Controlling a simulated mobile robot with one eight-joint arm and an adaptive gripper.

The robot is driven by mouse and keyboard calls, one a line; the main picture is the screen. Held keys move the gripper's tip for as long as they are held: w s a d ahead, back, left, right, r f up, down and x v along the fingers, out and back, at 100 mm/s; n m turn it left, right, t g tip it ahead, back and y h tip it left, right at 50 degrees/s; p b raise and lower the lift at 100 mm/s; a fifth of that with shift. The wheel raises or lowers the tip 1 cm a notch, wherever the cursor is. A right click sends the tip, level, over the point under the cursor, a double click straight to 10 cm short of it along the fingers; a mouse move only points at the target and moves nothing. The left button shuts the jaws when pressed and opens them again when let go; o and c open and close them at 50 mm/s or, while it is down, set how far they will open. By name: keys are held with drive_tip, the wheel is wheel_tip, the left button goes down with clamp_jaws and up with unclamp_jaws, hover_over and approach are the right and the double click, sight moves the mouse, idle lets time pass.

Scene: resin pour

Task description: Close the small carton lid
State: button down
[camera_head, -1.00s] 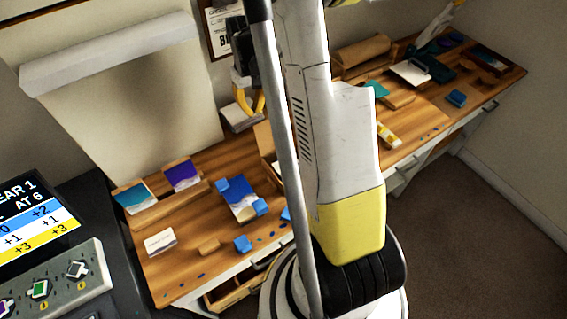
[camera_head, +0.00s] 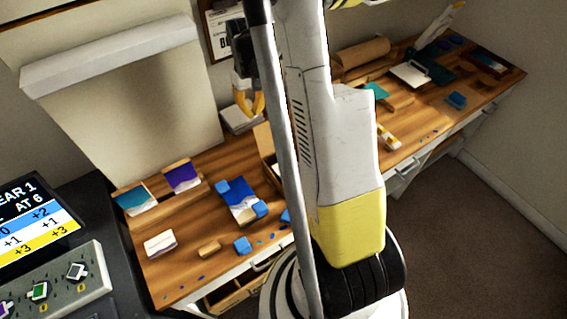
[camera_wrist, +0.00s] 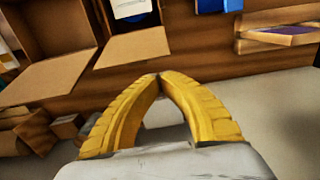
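The small carton (camera_head: 264,140) is brown cardboard on the workbench in the head view, mostly hidden behind my pole and arm. In the wrist view an open cardboard carton (camera_wrist: 48,28) is at upper left, its flaps folded outward. One flap (camera_wrist: 50,82) spreads toward lower left and another (camera_wrist: 133,46) lies to its right. My gripper (camera_wrist: 158,77) has yellow fingers whose tips meet, with nothing visible between them. In the head view my gripper (camera_head: 257,114) is above the back of the bench, left of the carton. It looks apart from the flaps.
The wooden workbench (camera_head: 185,265) holds cards, blue blocks (camera_head: 243,245) and a small wooden block (camera_head: 209,249). A white stack (camera_head: 238,120) is by the wall near my gripper. An open drawer (camera_head: 235,291) is below the front edge. A control panel (camera_head: 50,285) stands at left.

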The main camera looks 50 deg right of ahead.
drive_tip(key=shift+f, duration=0.1)
wheel_tip(320, 180, down, 6)
drive_tip(key=b, duration=0.5)
drive_tip(key=shift+f, duration=0.2)
drive_tip(key=shift+s, duration=0.1)
drive_tip(key=s, duration=0.3)
drive_tip(key=s+a, duration=0.1)
drive_tip(key=s, duration=0.2)
drive_tip(key=s+a+b, duration=0.1)
drive_tip(key=s, duration=0.2)
drive_tip(key=shift+a, duration=0.2)
idle(0.6)
drive_tip(key=shift+r, duration=0.15)
wheel_tip(320, 180, up, 9)
drive_tip(key=p, duration=0.6)
drive_tip(key=shift+p, duration=0.3)
idle(0.6)
